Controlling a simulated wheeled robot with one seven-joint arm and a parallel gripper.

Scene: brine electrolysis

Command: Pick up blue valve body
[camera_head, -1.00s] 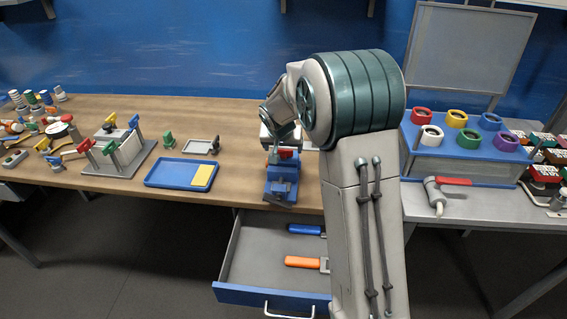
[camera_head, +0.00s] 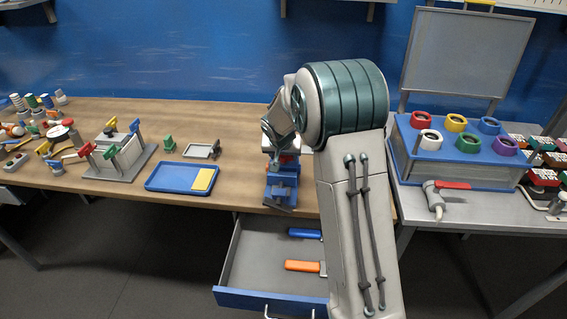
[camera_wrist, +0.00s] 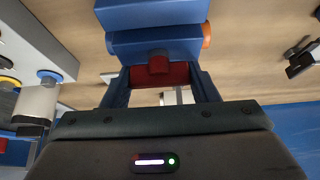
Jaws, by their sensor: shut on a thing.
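In the wrist view, a blue body (camera_wrist: 155,44) with an orange round end lies just beyond my fingertips. A red part (camera_wrist: 160,73) adjoins it and sits between the two dark fingers of my gripper (camera_wrist: 160,85). I take this to be the blue valve body, with my gripper shut on its red part. Another blue block (camera_wrist: 152,13) is right beyond it. In the head view, a blue vise-like fixture (camera_head: 281,188) stands at the bench's front edge, with my gripper (camera_head: 287,158) over its top. My arm hides much of this spot, so contact there is unclear.
A blue tray (camera_head: 165,177) with a yellow pad and a small green part (camera_head: 169,143) lie left. A valve stand (camera_head: 130,158) is farther left. An open drawer (camera_head: 270,298) juts out below. A box with coloured rings (camera_head: 455,160) stands right.

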